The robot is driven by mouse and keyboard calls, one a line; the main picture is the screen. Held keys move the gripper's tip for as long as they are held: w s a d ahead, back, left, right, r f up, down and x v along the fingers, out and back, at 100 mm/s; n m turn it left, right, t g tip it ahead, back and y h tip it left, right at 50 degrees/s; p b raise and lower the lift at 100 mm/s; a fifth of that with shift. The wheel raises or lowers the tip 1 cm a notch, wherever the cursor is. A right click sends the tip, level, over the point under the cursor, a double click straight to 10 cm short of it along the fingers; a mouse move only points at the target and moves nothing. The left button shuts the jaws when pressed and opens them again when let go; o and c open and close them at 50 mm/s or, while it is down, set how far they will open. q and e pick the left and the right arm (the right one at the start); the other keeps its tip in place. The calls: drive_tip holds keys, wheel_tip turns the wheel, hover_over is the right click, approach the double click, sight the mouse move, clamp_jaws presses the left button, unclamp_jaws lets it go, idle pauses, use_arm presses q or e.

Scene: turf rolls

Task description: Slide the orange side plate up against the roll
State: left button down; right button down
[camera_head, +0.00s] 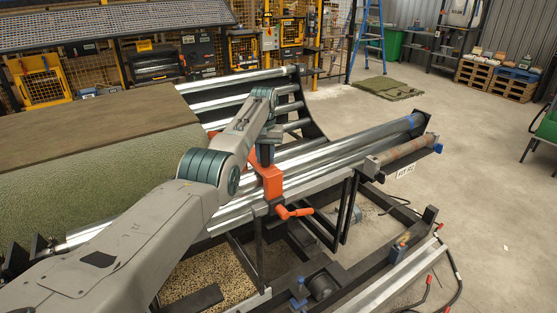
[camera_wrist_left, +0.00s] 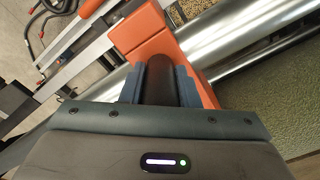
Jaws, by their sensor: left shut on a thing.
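The orange side plate (camera_head: 269,182) stands across the shiny metal rollers, partly hidden behind my left arm. The roll (camera_head: 95,180), with a green face and brown top, lies at the left. A gap with bare rollers shows between the plate and the roll's right end. My left gripper (camera_head: 265,153) is at the plate. In the left wrist view, my left gripper (camera_wrist_left: 160,82) is shut on a dark grip of the orange plate (camera_wrist_left: 138,33). My right gripper is not in view.
An orange clamp handle (camera_head: 293,212) sticks out at the rail below the plate. The rollers (camera_head: 385,134) run on to the right, clear of objects. A dark machine frame with a tray of grain (camera_head: 210,275) lies in front. Shelves and pallets (camera_head: 490,80) stand far back.

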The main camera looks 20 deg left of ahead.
use_arm(q)
drive_tip(key=c, duration=1.1)
unclamp_jaws()
drive_tip(key=shift+r+b, duration=0.4)
drive_tip(key=shift+r, duration=0.15)
wheel_tip(320, 180, up, 8)
drive_tip(key=shift+r+b, duration=0.1)
drive_tip(key=shift+b, duration=1.1)
drive_tip(key=shift+r, duration=0.8)
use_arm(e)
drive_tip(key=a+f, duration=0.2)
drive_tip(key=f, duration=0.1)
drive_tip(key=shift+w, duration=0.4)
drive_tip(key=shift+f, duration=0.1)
use_arm(q)
drive_tip(key=shift+f, duration=0.1)
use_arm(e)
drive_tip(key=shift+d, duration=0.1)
